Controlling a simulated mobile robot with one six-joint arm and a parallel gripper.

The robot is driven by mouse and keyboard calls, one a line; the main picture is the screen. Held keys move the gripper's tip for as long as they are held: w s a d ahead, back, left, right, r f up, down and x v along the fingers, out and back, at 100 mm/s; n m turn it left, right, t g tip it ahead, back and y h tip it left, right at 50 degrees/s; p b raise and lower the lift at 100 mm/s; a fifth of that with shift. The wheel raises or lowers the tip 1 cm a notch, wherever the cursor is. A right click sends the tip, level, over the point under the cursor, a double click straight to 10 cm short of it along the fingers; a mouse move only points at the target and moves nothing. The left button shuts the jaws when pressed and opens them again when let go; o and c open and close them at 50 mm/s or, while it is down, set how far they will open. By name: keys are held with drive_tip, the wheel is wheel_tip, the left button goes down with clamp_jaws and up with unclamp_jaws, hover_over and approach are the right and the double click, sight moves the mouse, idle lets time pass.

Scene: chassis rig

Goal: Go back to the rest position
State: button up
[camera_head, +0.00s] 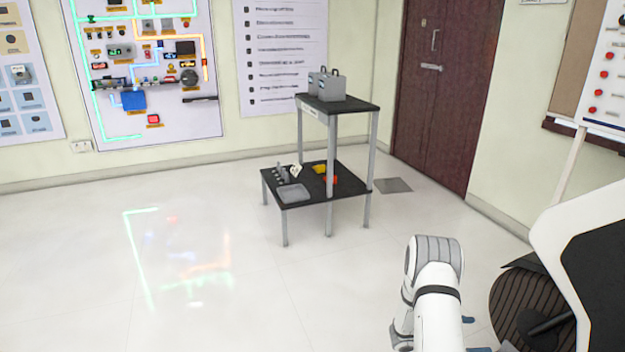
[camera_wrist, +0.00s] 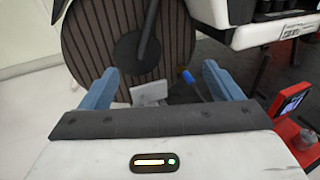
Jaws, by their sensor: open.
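My gripper (camera_wrist: 160,85) shows in the wrist view with its two blue fingers spread wide apart. Nothing is held between the fingers. Beyond them are a brown ribbed disc (camera_wrist: 90,40) with a dark hub, a small pale block and a thin tool with a blue end (camera_wrist: 187,76). In the head view my white arm rises at the lower right, and only small blue parts show low beside it; the gripper is mostly hidden there.
A two-level black table (camera_head: 345,104) with grey legs stands at the middle back, with grey cases (camera_head: 326,84) on top and a grey tray (camera_head: 294,194) below. A white-and-black structure (camera_head: 570,235) and the ribbed disc crowd the right. The floor at left is clear.

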drive_tip(key=s+a+r+m+g+y+p, duration=0.1)
drive_tip(key=s+a+r+m+y+p, duration=0.2)
drive_tip(key=r, duration=0.7)
drive_tip(key=s+a+r+m+g+y+p, duration=0.1)
drive_tip(key=s+a+r+m+p, duration=0.25)
drive_tip(key=r, duration=0.65)
drive_tip(key=s+a+r+m+g+y+p, duration=0.1)
drive_tip(key=a+r+m+g+y+p, duration=0.3)
drive_tip(key=r, duration=0.6)
drive_tip(key=s+a+r+m+t+y+p, duration=0.3)
drive_tip(key=s+a+r, duration=0.4)
drive_tip(key=a+r, duration=0.4)
drive_tip(key=s+a+r+m+t+y+p, duration=0.4)
drive_tip(key=s+a+r+t+y+p, duration=0.2)
drive_tip(key=a+r, duration=0.5)
drive_tip(key=s+a+p, duration=0.1)
drive_tip(key=a, duration=0.2)
drive_tip(key=shift+r+t+p, duration=0.3)
drive_tip(key=shift+r+t, duration=0.05)
drive_tip(key=shift+t, duration=0.05)
